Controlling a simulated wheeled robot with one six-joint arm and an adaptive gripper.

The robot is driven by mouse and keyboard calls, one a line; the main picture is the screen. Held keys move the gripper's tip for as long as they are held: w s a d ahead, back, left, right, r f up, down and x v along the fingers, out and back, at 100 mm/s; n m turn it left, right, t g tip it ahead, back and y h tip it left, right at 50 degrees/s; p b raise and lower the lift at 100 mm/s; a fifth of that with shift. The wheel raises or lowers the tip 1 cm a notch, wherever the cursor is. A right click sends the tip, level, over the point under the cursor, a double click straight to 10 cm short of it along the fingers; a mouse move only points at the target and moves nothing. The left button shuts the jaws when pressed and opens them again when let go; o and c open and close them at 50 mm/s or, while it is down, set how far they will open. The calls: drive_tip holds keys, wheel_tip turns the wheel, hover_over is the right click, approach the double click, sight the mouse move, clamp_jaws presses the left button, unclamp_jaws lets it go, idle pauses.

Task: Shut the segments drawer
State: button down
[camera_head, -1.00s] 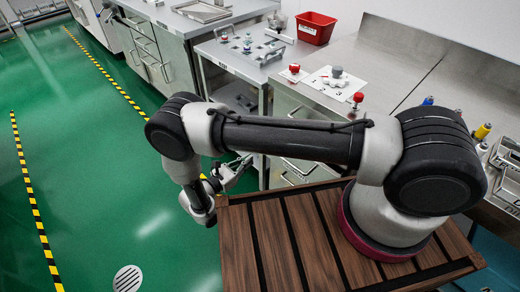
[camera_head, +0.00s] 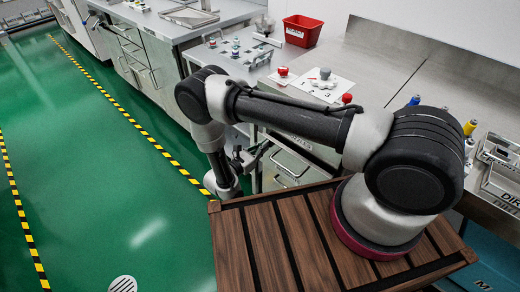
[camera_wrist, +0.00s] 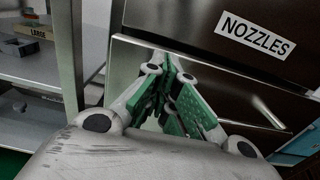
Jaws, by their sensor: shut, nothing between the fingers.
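My gripper (camera_wrist: 170,62) shows in the wrist view with its green-padded fingers shut and empty. Its tips are in front of a shiny lower drawer front (camera_wrist: 225,98), just below a dark drawer front labelled NOZZLES (camera_wrist: 254,34). I cannot tell whether the tips touch it. A bar handle (camera_wrist: 268,112) lies to their right. No segments label is readable, so I cannot tell for sure which drawer is the segments drawer. In the head view, my gripper (camera_head: 248,157) is beside the steel cabinet's drawers (camera_head: 290,166), partly hidden by my arm.
An open shelf (camera_wrist: 35,75) with a box labelled LARGE (camera_wrist: 35,31) is left of the drawers. A red bin (camera_head: 302,30) and a numbered white plate (camera_head: 322,84) sit on the counters. The green floor (camera_head: 100,170) at the left is clear.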

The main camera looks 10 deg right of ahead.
drive_tip(key=shift+x, duration=2.2)
drive_tip(key=v, duration=1.4)
drive_tip(key=shift+a, duration=0.15)
